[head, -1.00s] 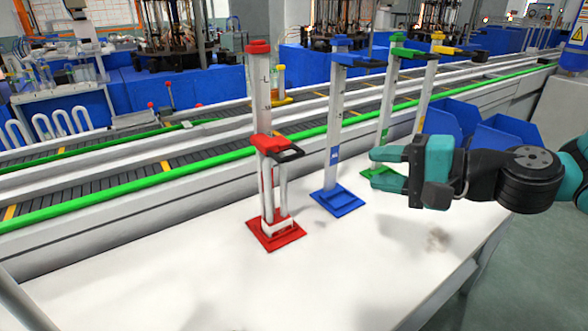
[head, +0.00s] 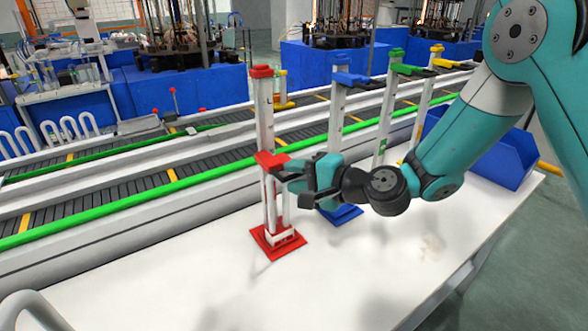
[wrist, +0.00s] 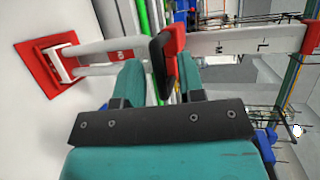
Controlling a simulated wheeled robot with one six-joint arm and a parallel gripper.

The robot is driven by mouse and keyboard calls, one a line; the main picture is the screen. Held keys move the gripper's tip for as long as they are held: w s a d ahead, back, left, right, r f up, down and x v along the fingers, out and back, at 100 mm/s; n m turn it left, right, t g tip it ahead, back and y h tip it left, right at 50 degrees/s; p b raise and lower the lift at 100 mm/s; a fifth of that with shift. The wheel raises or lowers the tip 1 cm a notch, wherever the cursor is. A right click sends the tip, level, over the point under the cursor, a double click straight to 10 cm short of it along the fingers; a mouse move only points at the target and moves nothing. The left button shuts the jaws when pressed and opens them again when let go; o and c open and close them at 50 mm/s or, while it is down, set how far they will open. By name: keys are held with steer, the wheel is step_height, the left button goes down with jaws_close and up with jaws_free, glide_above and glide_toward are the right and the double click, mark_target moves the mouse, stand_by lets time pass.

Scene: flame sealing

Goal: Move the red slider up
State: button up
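The red slider (head: 271,160) sits about halfway up a white post (head: 265,115) with a red cap and a red base (head: 277,243). Its dark handle points right, toward my gripper (head: 297,178). In the wrist view the slider (wrist: 173,52) lies at the fingertips, and its black handle (wrist: 160,68) reaches between the two teal fingers of my gripper (wrist: 160,82). The fingers stand apart on either side of the handle, with narrow gaps visible. In the head view my gripper partly hides the handle.
A blue-slider post (head: 336,110) stands close behind my gripper, its lower part hidden by my arm. Green (head: 386,110) and yellow (head: 425,95) slider posts stand farther right. A blue bin (head: 505,160) is at the table's right. The white table (head: 190,275) is clear in front.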

steer(key=shift+w+a, duration=0.2)
steer(key=shift+a, duration=0.05)
jaws_close()
step_height(320, 180, up, 14)
steer(key=p, duration=0.9)
steer(key=shift+r+p, duration=0.15)
steer(key=shift+p, duration=0.25)
jaws_free()
steer(key=shift+d, duration=0.1)
